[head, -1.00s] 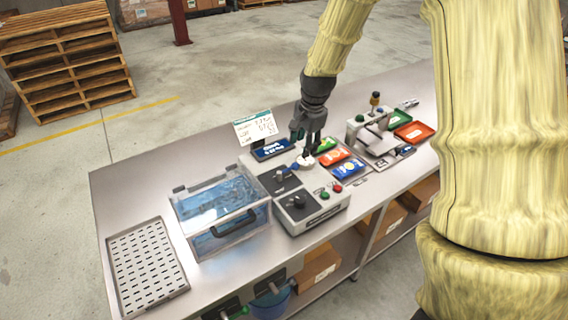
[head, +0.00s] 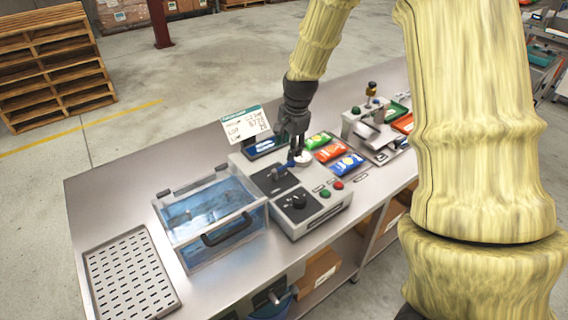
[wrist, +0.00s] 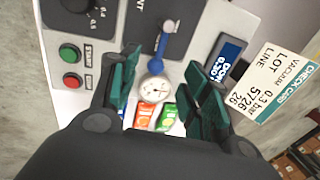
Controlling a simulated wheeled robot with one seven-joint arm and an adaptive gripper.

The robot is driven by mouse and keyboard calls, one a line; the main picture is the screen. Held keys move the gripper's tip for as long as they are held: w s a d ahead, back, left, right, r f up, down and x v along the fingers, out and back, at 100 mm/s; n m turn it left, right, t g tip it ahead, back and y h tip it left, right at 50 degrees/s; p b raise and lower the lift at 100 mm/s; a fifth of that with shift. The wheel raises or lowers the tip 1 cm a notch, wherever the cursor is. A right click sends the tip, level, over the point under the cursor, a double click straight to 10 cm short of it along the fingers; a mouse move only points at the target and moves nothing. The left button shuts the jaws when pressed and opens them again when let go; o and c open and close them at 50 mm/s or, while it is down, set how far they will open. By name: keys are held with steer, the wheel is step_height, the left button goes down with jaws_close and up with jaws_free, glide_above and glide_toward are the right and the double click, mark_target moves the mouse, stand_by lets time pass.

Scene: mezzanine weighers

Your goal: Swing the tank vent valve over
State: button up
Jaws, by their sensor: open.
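The tank vent valve is a blue lever (head: 284,168) on the control box beside the tank. In the wrist view the lever (wrist: 160,46) runs from a metal pivot to a rounded blue end. My gripper (head: 295,150) hangs over the back of the box, close to the lever. In the wrist view my gripper (wrist: 163,88) is open, its green-padded fingers apart on either side of the lever's end and a round gauge (wrist: 152,90). I see nothing held. Whether a finger touches the lever cannot be told. The clear tank (head: 228,234) with blue liquid stands left of the box.
A black knob (head: 298,201), a green button (head: 325,193) and a red button (head: 338,185) sit on the box's front. A check card (head: 246,125) and display stand behind it. Coloured packets (head: 330,151) lie to the right. A slotted tray (head: 172,305) lies left.

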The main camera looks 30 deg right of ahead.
mark_target(285, 166)
steer(key=shift+w+f+p, duration=0.3)
steer(key=shift+f+p, duration=0.15)
steer(key=shift+f, duration=1.05)
steer(key=shift+w+f+p, duration=0.3)
steer(key=shift+f+p, duration=0.1)
steer(key=shift+f, duration=1.05)
steer(key=shift+w+f+p, duration=0.3)
steer(key=shift+f+p, duration=0.15)
steer(key=shift+f, duration=1.05)
steer(key=shift+a, duration=0.1)
jaws_close()
